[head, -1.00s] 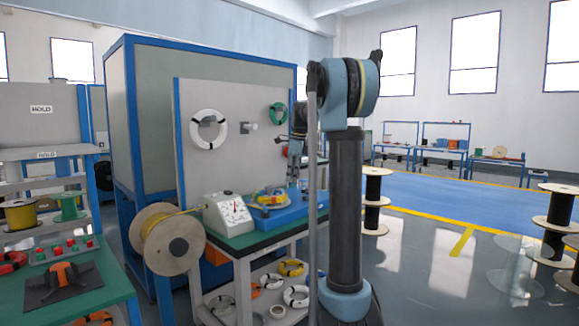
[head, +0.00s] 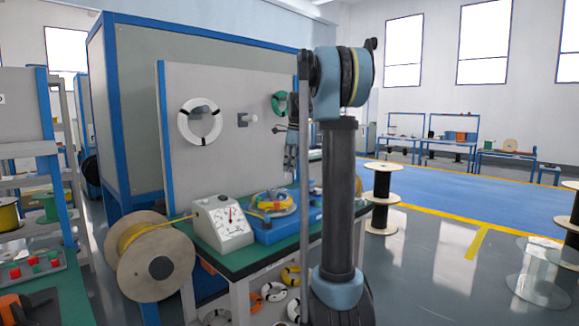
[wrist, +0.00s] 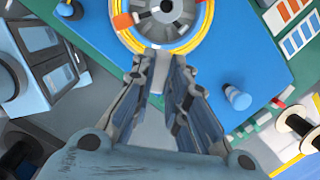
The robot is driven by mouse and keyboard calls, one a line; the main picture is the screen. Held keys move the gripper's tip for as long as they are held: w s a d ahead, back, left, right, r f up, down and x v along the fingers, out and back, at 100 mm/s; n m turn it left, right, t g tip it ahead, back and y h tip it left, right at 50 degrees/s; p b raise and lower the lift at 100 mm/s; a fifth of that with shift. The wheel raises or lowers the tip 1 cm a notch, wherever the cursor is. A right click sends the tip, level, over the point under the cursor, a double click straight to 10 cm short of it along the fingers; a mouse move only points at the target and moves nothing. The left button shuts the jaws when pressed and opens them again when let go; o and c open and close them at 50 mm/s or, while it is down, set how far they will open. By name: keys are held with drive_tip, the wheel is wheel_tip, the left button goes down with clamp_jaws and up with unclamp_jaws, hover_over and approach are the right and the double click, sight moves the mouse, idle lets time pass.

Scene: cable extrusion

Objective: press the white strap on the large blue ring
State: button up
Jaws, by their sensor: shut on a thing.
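My gripper (wrist: 160,68) hangs fingers down in the head view (head: 291,168), above and beside the blue winding fixture (head: 275,231). Its fingers are shut on a small pale piece, apparently the white strap, mostly hidden between the fingertips. In the wrist view the fingertips point at the near edge of a yellow coil (wrist: 193,42) on the blue fixture plate (wrist: 245,65). A grey hub sits inside the coil, with an orange piece (wrist: 122,21) and a white piece across it at the left.
A white gauge box (head: 222,224) stands left of the fixture on the green bench. A wooden spool (head: 150,257) with yellow cable stands left of that. A blue peg (wrist: 237,98) rises from the plate. A grey panel with a white coil (head: 200,121) stands behind.

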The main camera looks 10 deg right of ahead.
hover_over(289, 195)
drive_tip(key=shift+w+d+f, duration=0.1)
drive_tip(key=shift+d+f, duration=0.1)
drive_tip(key=shift+f, duration=1.65)
drive_tip(key=shift+d+f, duration=0.15)
drive_tip(key=shift+f, duration=1.7)
drive_tip(key=shift+f, duration=0.15)
drive_tip(key=shift+f, duration=1.2)
drive_tip(key=shift+f, duration=0.65)
drive_tip(key=o, duration=0.9)
wheel_tip(289, 195, up, 8)
